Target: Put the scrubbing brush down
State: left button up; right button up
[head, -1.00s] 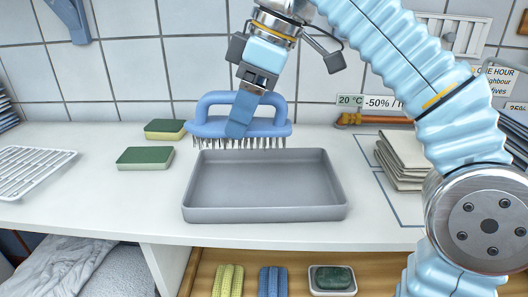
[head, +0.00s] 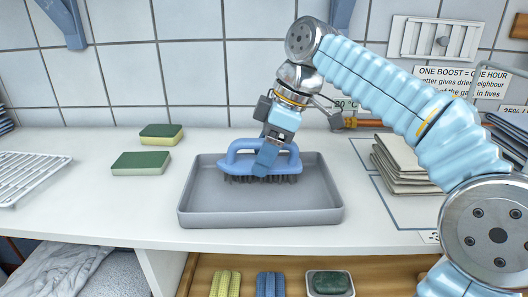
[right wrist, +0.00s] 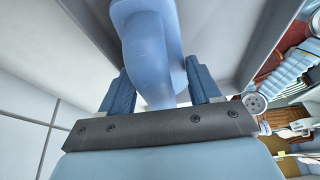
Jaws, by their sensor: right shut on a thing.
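The scrubbing brush (head: 240,165) is blue with a raised handle and dark bristles. It is inside the grey tray (head: 260,217), toward the back, bristles down. The bristles look to be at the tray floor, but I cannot tell whether they touch it. My right gripper (head: 268,156) is shut on the brush's handle from above. In the right wrist view the blue handle (right wrist: 150,55) lies between the two fingers of the gripper (right wrist: 160,90). My left gripper does not show.
Two green and yellow sponges (head: 140,163) lie left of the tray. A white rack (head: 30,175) is at the far left. Folded cloths (head: 405,162) are stacked to the right. An open drawer (head: 375,275) below holds more brushes and a soap dish.

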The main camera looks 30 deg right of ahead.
jog(key=shift+f, duration=0.15)
jog(key=o, duration=0.7)
jog(key=shift+c, duration=0.2)
jog(key=shift+v, duration=3.9)
